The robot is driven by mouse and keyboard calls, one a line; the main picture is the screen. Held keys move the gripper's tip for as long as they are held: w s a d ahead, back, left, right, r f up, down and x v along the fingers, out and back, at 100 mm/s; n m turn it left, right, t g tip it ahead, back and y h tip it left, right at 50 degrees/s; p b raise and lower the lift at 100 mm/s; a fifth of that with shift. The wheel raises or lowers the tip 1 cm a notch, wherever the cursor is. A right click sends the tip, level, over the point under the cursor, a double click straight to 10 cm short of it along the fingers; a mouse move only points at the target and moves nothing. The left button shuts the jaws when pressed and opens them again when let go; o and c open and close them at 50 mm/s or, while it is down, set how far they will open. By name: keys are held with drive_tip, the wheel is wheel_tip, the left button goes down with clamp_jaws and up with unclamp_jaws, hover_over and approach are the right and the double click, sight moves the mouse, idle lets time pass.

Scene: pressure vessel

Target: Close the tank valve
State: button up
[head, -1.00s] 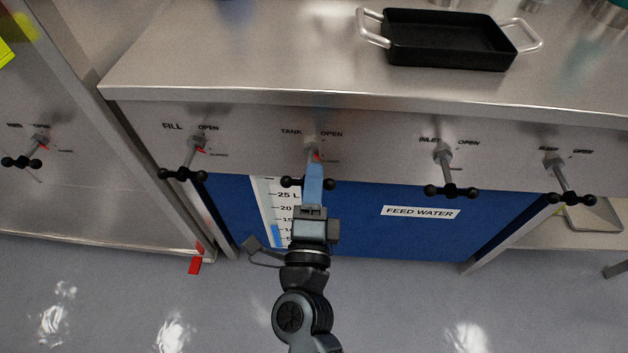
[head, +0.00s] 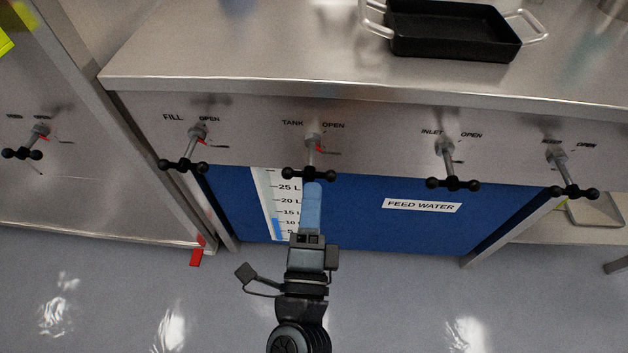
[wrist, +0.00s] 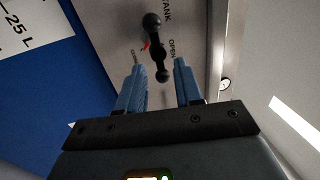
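The tank valve (head: 309,174) is a black bar handle with ball ends on a grey stem, below the words TANK and OPEN. Its bar lies roughly level across the head view, and a small red pointer shows at the stem's base. In the wrist view the handle (wrist: 155,48) stands ahead of the fingers, in line with the gap between them. My gripper (head: 312,186) has blue fingers, with tips just below the handle in the head view. In the wrist view my gripper (wrist: 158,75) is open, with nothing between its fingers.
Similar valves stand on the panel: the fill valve (head: 183,165) to the left, the inlet valve (head: 453,184) and another (head: 572,192) to the right. A black pan (head: 455,32) sits on the steel counter (head: 240,60). A blue tank front (head: 400,235) lies below.

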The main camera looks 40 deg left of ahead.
drive_tip(key=shift+v, duration=1.2)
drive_tip(key=s+d+r+n+h, duration=0.1)
drive_tip(key=s+d+n+h, duration=0.3)
drive_tip(key=d, duration=0.7)
drive_tip(key=s+d+n+h, duration=0.1)
drive_tip(key=s+d+h, duration=0.1)
drive_tip(key=s+d, duration=0.6)
drive_tip(key=s+d+r+n+h, duration=0.1)
drive_tip(key=s+d+n+h, duration=0.15)
drive_tip(key=d, duration=1.05)
drive_tip(key=s+d+r+n+g+h, duration=0.2)
drive_tip(key=s+d+r+n, duration=0.2)
drive_tip(key=s+d, duration=0.25)
wheel_tip(320, 180, up, 13)
drive_tip(key=p, duration=1.2)
drive_tip(key=shift+s+a, duration=0.25)
drive_tip(key=shift+s, duration=0.1)
